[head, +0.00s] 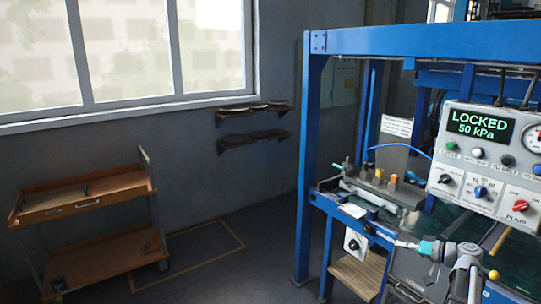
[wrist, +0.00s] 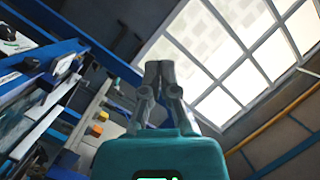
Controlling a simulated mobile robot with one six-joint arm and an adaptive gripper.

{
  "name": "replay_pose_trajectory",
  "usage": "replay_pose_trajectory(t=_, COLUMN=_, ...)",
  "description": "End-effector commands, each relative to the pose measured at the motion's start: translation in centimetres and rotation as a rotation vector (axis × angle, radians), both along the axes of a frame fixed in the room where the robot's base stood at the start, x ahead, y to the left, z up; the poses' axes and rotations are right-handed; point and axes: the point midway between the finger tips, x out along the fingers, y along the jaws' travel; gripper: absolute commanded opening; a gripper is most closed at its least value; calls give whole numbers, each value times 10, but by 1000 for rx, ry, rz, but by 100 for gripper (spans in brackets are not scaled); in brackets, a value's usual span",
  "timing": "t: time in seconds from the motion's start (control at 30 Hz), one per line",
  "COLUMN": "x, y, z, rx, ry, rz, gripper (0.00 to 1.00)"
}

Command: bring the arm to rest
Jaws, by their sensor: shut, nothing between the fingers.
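My gripper (head: 402,244) shows at the lower right of the head view, in front of the blue frame machine. Its teal body points left, and its fingers are together with nothing between them. In the wrist view my gripper (wrist: 158,68) shows its two grey fingers closed side by side, pointing up the picture towards the window. The fingers look clear of the machine, though the exact distance cannot be told.
The blue frame (head: 312,150) and control panel (head: 482,160), reading "LOCKED 50 kPa", stand close around my arm. A wooden step (head: 357,274) is below. A wooden cart (head: 88,190) stands left, with open floor between. Wall shelves (head: 250,140) hold dark round things.

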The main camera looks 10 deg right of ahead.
Motion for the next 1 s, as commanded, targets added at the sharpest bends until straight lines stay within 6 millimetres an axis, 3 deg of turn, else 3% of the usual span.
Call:
replay_pose_trajectory(t=0.03, x=2, y=21, z=-4, rx=-15, ry=43, rz=23, gripper=0)
replay_pose_trajectory(t=0.1, x=6, y=45, z=-13, rx=-38, ry=106, rz=50, gripper=0)
replay_pose_trajectory(t=0.5, x=2, y=164, z=-58, rx=-215, ry=446, rz=156, gripper=0)
replay_pose_trajectory(t=1.0, x=-40, y=273, z=-96, rx=-534, ry=775, rz=181, gripper=0)
